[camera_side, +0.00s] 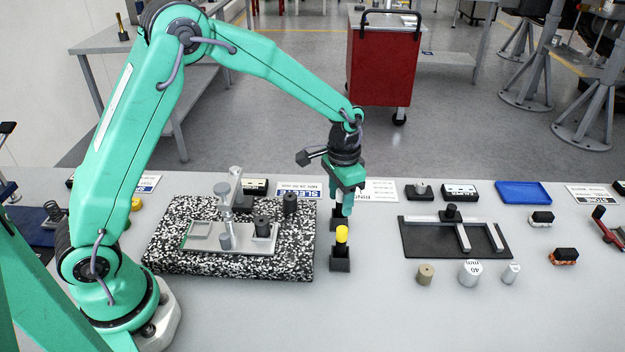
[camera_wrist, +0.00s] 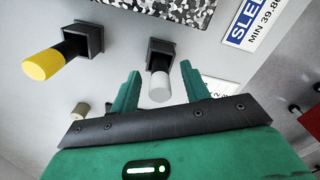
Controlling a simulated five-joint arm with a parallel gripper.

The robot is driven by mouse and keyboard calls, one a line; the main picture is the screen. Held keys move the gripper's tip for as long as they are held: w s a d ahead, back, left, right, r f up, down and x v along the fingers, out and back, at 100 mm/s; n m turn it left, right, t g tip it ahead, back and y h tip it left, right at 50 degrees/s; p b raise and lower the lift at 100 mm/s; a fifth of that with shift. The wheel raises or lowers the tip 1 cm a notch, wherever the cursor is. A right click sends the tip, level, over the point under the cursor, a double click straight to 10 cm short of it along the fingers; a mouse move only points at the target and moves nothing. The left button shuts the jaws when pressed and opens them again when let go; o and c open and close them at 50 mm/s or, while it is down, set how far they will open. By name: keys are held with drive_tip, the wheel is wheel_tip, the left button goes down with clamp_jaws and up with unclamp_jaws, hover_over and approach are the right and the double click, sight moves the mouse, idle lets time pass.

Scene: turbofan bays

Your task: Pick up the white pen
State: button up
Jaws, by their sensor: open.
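The white pen (camera_wrist: 159,86) stands in a black square holder (camera_wrist: 160,50); the wrist view looks down on its white end. My gripper (camera_wrist: 160,70) is open, with one finger on each side of the white pen and a visible gap to each. In the side view my gripper (camera_side: 343,210) points down over the rear black holder (camera_side: 337,224), and its fingers hide most of the white pen there. A yellow-topped pen (camera_side: 341,235) stands in a second black holder (camera_side: 340,260) in front; it also shows in the wrist view (camera_wrist: 42,65).
A speckled granite plate (camera_side: 165,250) with a metal fixture lies left of the holders. A black plate with metal bars (camera_side: 430,240) lies to the right. Several small cylinders, including a large one (camera_side: 471,273), stand in front of it. The bench's front is mostly clear.

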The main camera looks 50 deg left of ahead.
drive_tip(key=shift+f, duration=0.65)
clamp_jaws()
